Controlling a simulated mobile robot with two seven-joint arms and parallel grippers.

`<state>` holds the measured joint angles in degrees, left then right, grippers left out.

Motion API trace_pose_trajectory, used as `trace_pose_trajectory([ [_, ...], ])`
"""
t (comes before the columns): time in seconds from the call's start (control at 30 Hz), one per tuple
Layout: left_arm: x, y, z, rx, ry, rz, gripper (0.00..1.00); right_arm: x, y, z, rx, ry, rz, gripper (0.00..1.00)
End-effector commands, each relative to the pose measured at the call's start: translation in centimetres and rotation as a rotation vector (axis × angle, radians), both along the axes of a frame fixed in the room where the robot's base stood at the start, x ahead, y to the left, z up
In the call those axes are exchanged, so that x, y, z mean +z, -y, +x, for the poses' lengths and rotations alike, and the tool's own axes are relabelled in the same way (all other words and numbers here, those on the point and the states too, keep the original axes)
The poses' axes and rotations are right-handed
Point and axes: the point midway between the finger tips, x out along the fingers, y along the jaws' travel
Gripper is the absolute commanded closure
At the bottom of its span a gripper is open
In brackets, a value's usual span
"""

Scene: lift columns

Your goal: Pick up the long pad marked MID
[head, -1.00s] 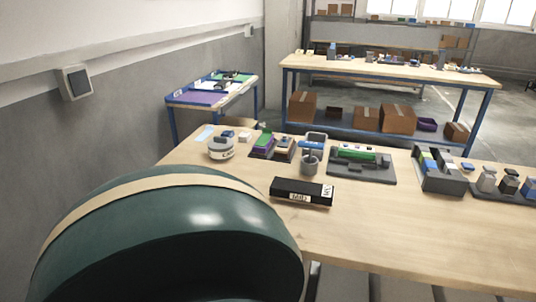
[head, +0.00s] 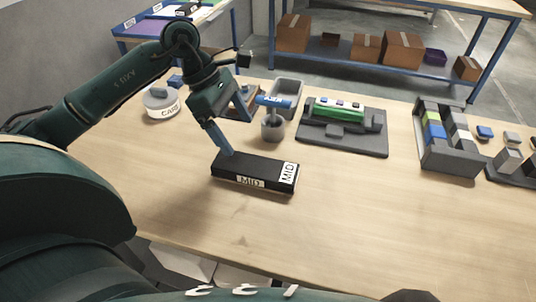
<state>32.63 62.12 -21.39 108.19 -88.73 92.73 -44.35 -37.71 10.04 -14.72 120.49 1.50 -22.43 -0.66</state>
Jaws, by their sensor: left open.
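The long pad (head: 238,170) is a black bar lying flat on the wooden table, with white MID labels on its front side and at its right end. My left gripper (head: 236,132) comes down from the upper left above the pad's left end. Its blue fingers are apart and nothing shows between them. The nearer fingertip overlaps the pad's back left edge in the picture; I cannot tell whether it touches. My right gripper is not in view.
Behind the pad stand a grey cup (head: 273,128) with a blue-topped item and a dark fixture (head: 345,139) with a green part. A round CABS-like labelled container (head: 161,103) is at the left.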

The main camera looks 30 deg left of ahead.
Motion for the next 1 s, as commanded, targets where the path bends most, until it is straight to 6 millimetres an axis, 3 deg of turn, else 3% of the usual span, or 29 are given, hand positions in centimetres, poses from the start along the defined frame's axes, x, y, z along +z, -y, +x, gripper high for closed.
trace_pose_trajectory([
  [0.13, -0.6, -1.2, 0.1, -0.007, 0.004, 0.071, 0.11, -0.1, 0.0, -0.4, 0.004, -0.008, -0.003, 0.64],
  [0.4, -5.2, 0.9, 0.5, -0.006, 0.003, 0.065, 0.11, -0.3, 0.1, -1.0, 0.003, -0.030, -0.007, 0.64],
  [0.73, -7.8, 2.2, 0.6, -0.006, 0.002, 0.063, 0.11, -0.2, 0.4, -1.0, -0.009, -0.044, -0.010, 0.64],
  [1.0, -11.2, 3.8, 0.8, -0.005, 0.004, 0.064, 0.11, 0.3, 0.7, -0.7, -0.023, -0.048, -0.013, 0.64],
])
